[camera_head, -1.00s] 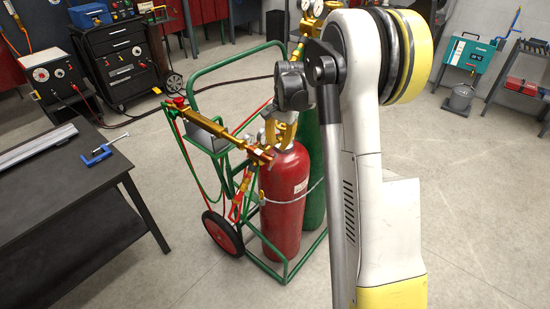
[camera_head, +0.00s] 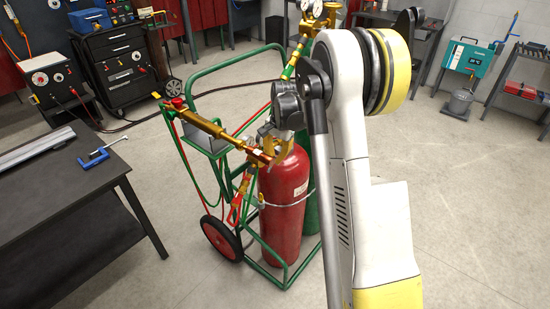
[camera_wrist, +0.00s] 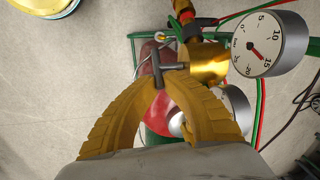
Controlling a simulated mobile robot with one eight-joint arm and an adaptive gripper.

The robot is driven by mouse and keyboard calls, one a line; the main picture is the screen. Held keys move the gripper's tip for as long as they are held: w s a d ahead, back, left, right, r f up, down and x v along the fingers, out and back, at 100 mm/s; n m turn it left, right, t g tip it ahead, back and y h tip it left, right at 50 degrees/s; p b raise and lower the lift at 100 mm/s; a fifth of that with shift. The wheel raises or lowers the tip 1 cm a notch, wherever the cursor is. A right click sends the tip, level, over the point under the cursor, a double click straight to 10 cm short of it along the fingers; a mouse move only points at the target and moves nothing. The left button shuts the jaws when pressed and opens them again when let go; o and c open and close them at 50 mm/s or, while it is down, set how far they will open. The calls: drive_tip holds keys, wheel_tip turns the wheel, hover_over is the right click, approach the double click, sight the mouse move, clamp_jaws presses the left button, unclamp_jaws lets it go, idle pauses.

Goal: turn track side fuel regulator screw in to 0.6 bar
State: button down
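The red cylinder (camera_head: 285,195) stands in a green cart and carries a brass regulator. In the wrist view the brass regulator body (camera_wrist: 208,62) has a dark T-handled screw (camera_wrist: 156,66) on its left. My gripper (camera_wrist: 165,75) has its yellow ridged fingertips close together at the T-handle. I cannot tell whether they press on it. In the head view my gripper (camera_head: 276,152) is at the red cylinder's top.
The green cart (camera_head: 240,69) has red and green hoses. A green cylinder (camera_head: 311,180) with another brass regulator stands behind the red one. A dark bench (camera_head: 70,190) with a blue clamp (camera_head: 94,158) is at left.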

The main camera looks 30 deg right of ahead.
drive_tip(key=shift+d+f+y, duration=0.15)
drive_tip(key=shift+y, duration=0.25)
drive_tip(key=c, duration=1.8)
unclamp_jaws()
drive_tip(key=r, duration=0.4)
drive_tip(key=d+r, duration=0.1)
drive_tip(key=r, duration=0.3)
drive_tip(key=s+r, duration=0.1)
drive_tip(key=r, duration=0.3)
drive_tip(key=shift+d, duration=0.3)
drive_tip(key=shift+f, duration=0.1)
